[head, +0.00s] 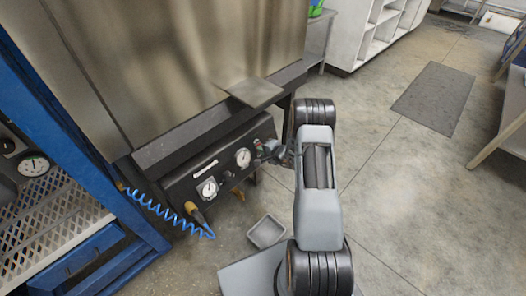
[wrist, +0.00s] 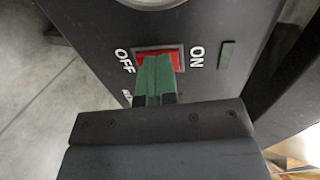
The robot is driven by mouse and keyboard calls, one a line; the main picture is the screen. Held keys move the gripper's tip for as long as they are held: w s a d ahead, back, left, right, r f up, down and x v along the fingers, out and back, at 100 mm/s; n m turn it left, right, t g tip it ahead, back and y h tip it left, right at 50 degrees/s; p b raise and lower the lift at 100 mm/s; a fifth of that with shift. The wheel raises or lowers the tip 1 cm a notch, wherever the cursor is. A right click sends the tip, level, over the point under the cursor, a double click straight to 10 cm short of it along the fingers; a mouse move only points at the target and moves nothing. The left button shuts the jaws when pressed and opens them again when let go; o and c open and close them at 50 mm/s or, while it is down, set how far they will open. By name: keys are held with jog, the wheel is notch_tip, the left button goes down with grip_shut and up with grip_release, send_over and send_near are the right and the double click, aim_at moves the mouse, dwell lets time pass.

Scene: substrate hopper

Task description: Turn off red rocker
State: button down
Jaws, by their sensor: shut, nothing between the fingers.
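The red rocker (wrist: 176,54) sits in the dark panel in the wrist view, between the white words OFF on the left and ON on the right. My gripper (wrist: 155,66) has its green fingers closed together, with nothing between them. The fingertips lie over the rocker's middle and hide part of it. I cannot tell whether they touch it or which side is pressed in. In the head view my gripper (head: 278,152) is at the right end of the control panel, and the rocker there is too small to make out.
The control panel (head: 180,188) carries two round gauges (head: 243,157) under the metal hopper (head: 170,60). A coiled blue hose (head: 160,207) hangs at its left. A small grey bin (head: 266,232) stands on the floor below. Open floor (head: 400,180) lies to the right.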

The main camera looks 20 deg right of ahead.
jog(key=shift+s+d+r, duration=0.15)
jog(key=shift+d, duration=0.05)
jog(key=p+v, duration=0.2)
jog(key=v, duration=1.1)
jog(key=shift+s+d+r+p, duration=0.15)
jog(key=shift+s+p, duration=0.2)
jog(key=shift+p, duration=0.05)
jog(key=s+a+r+n+g+y+p, duration=0.1)
jog(key=a+r+n+g+p, duration=0.15)
jog(key=a+r+p, duration=0.7)
jog(key=s+a+r+n+g+y+p, duration=0.1)
jog(key=s+r+n+g+y+p, duration=0.3)
jog(key=r, duration=1.2)
jog(key=w+a+r+n+h+p, duration=0.15)
jog(key=a+r+p, duration=0.5)
jog(key=r, duration=0.65)
jog(key=s+r+n+h+p, duration=0.1)
jog(key=s+r+h+p, duration=0.1)
jog(key=s+r+p, duration=0.3)
jog(key=s+r+n+h+p, duration=0.2)
jog(key=s+r+p, duration=0.3)
jog(key=r+p, duration=0.8)
jog(key=s+r+n+h+p, duration=0.2)
jog(key=r+p, duration=0.7)
jog(key=r, duration=1)
jog(key=s+h, duration=0.2)
jog(key=s, duration=0.1)
jog(key=shift+d, duration=0.2)
